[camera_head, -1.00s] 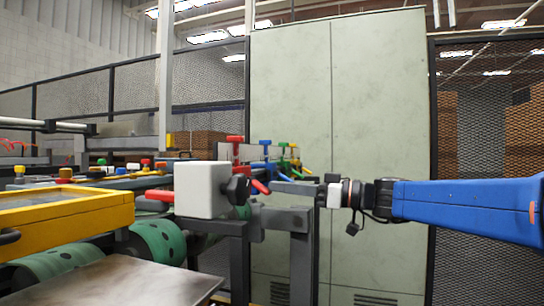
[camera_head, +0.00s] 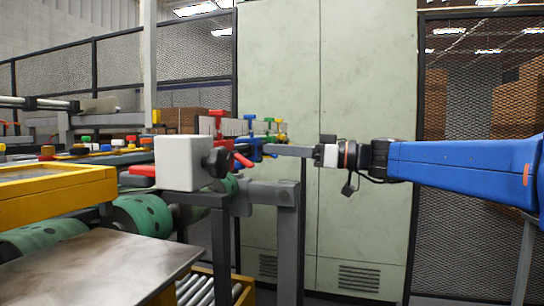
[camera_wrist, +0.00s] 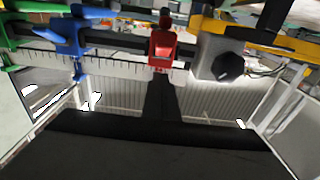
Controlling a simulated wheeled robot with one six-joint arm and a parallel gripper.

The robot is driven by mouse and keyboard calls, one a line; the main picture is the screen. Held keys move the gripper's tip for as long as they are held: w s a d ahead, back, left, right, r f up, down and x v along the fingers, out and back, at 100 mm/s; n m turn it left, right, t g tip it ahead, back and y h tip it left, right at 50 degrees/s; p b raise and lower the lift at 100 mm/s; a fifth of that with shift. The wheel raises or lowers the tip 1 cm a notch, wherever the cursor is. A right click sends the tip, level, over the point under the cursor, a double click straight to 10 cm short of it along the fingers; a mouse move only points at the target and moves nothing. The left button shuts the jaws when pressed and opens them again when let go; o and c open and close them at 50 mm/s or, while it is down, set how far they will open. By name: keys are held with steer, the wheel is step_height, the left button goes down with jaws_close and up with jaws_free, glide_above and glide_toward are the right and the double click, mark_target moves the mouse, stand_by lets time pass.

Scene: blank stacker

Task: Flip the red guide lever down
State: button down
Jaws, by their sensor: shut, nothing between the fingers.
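The red guide lever (camera_wrist: 162,42) sits on the dark rail in the wrist view, between a blue lever (camera_wrist: 72,38) and a grey block with a black knob. My gripper (camera_wrist: 161,78) is shut and empty; its dark fingers point at the lever's lower end in that view. I cannot tell whether they touch. In the head view the red lever (camera_head: 243,160) shows as a short red handle sloping down to the right, beside the white block. My gripper (camera_head: 268,150) reaches in from the right, its tip close to the levers, partly hiding the blue one.
The white block (camera_head: 182,163) with its black knob (camera_head: 216,162) stands left of the levers. A green lever (camera_wrist: 18,48) is further left on the rail. A yellow frame (camera_head: 55,190) and green rollers (camera_head: 140,213) lie at left. A tall pale cabinet (camera_head: 365,110) stands behind.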

steer(key=s+d+f, duration=0.2)
steer(key=d, duration=0.5)
steer(key=shift+s+d+f, duration=0.4)
